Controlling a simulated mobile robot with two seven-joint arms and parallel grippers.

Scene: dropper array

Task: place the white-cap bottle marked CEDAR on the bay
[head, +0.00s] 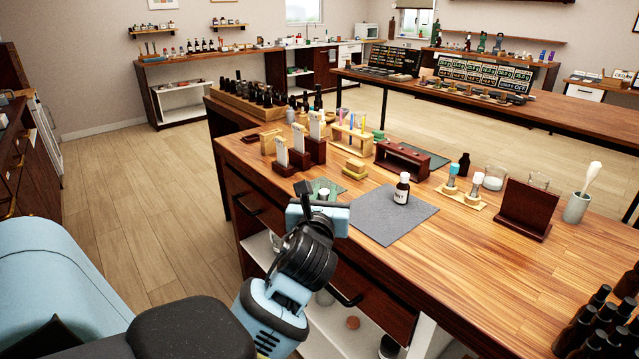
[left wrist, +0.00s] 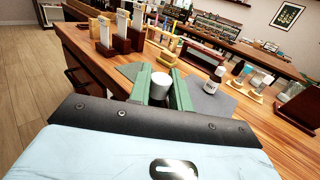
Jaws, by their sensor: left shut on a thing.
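My left gripper (head: 323,196) is shut on a white-capped bottle (left wrist: 160,82), over the front left part of the wooden table. Only its white cap shows clearly between the green fingers in the left wrist view; its label is hidden. A second white-capped bottle (head: 402,189), dark with a white label, stands upright on a grey mat (head: 385,222), to the right of my gripper; it also shows in the left wrist view (left wrist: 216,77). I cannot read its label surely. I cannot tell which surface is the bay. My right gripper is not in view.
A green mat (head: 330,185) lies by my gripper. Behind stand wooden holders with white strips (head: 299,157), a tube rack (head: 352,139) and a dark red-brown rack (head: 402,160). A dropper stand (head: 460,196) and a brown panel (head: 524,209) stand right.

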